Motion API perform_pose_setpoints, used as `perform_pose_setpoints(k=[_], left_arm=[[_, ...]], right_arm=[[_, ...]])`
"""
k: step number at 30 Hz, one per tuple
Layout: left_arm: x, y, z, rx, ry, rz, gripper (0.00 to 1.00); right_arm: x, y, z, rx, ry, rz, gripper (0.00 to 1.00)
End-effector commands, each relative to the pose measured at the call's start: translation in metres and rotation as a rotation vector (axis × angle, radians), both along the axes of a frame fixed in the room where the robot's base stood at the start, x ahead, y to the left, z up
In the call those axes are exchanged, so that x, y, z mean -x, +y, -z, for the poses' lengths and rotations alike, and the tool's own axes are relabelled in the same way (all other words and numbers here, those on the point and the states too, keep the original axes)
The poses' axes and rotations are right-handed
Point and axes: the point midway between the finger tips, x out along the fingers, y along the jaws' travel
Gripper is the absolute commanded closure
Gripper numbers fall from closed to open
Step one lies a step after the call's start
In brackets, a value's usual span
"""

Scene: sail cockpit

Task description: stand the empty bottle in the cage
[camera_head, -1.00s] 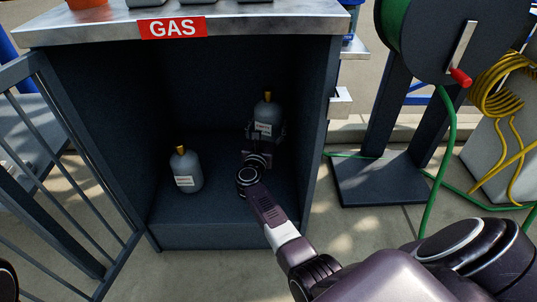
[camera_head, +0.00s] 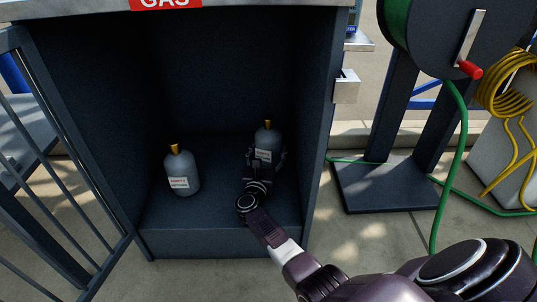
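The cage is a dark open-fronted cabinet (camera_head: 320,120). A grey bottle with a brass top (camera_head: 267,138) is inside it, upright, toward the back right. My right gripper (camera_head: 264,158) reaches in from the front and is shut around this bottle's body. The gripper hides the bottle's lower part, so I cannot tell whether its base touches the floor. A second grey bottle (camera_head: 182,165) stands upright on the cage floor at the left, apart from my gripper. Both bottles carry pale labels; the wording is too small to read surely. My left gripper is not in view.
The barred door (camera_head: 70,190) hangs open at the left. A red GAS sign (camera_head: 166,3) is on the cage's top edge. A hose reel (camera_head: 425,45) with a green hose and a coiled yellow hose (camera_head: 505,90) stand at the right. The cage floor between the bottles is clear.

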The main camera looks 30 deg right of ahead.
Motion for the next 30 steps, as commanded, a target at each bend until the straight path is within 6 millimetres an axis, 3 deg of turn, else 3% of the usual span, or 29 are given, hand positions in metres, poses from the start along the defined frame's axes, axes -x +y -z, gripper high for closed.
perform_pose_setpoints(k=[11,12,16,27,30], left_arm=[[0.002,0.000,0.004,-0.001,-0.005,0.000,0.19],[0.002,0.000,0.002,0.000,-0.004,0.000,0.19],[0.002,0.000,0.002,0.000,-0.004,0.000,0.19],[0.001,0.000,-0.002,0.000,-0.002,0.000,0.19],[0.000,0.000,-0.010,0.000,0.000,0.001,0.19]], right_arm=[[-0.001,-0.001,-0.001,0.004,-0.008,0.001,0.90],[0.000,0.000,0.002,0.001,-0.002,0.000,0.33],[0.000,0.000,0.002,0.000,-0.001,0.000,0.19],[0.000,0.000,-0.002,0.001,-0.002,0.000,0.19],[0.009,0.010,-0.002,0.000,0.001,-0.001,0.19]])
